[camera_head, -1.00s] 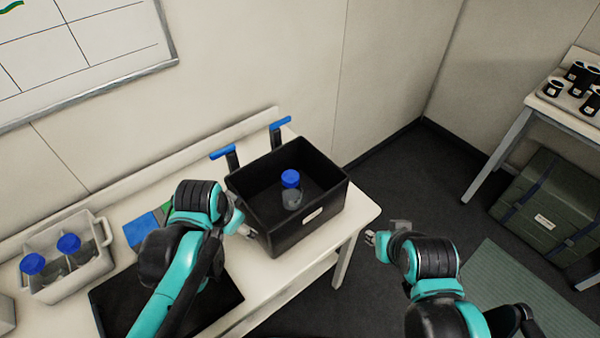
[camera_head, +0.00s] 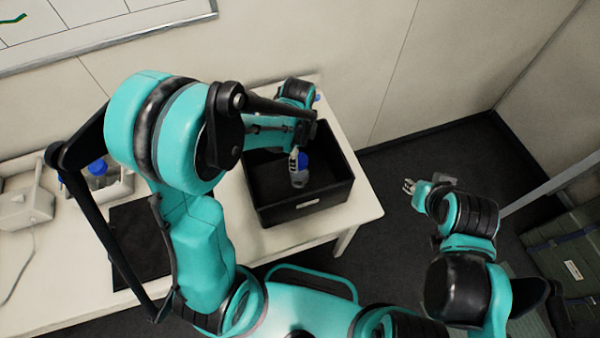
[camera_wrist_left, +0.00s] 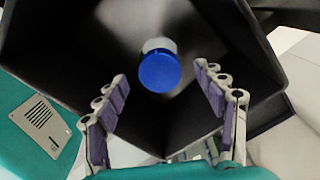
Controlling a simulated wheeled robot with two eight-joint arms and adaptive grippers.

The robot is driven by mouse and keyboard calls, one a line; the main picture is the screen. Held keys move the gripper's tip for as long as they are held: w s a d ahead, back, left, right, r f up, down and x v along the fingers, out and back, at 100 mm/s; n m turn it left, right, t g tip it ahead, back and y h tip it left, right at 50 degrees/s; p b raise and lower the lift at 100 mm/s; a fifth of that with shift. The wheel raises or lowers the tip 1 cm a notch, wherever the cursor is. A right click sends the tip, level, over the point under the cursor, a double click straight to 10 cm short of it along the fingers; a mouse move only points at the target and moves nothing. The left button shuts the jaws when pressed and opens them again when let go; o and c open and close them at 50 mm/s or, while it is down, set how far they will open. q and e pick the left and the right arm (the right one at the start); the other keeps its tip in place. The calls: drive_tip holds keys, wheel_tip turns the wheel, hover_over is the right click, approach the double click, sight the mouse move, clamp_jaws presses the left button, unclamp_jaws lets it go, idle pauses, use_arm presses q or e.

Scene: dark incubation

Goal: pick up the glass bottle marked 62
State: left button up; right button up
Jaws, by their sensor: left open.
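A glass bottle with a blue cap (camera_head: 301,175) stands in the black crate (camera_head: 310,208) on the bench; no number on it can be read. In the left wrist view its blue cap (camera_wrist_left: 159,72) is seen from above, between and beyond the fingertips. My left gripper (camera_head: 294,158) is over the crate, right by the bottle, partly hidden by its own arm. In the left wrist view the left gripper (camera_wrist_left: 161,78) is open, a finger on each side of the cap, holding nothing. My right gripper (camera_head: 409,187) is off to the right over the floor; its jaws are too small to judge.
A pale carrier (camera_head: 120,186) with blue-capped bottles (camera_head: 97,168) stands on the bench at the left, partly behind my arm. A dark mat (camera_head: 140,245) lies on the bench. The crate walls surround the bottle. A green case (camera_head: 570,250) stands at the far right.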

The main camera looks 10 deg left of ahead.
use_arm(q)
wheel_tip(320, 180, down, 4)
drive_tip(key=shift+d+r+b, duration=0.1)
drive_tip(key=shift+r+b, duration=0.05)
drive_tip(key=shift+b, duration=0.2)
clamp_jaws()
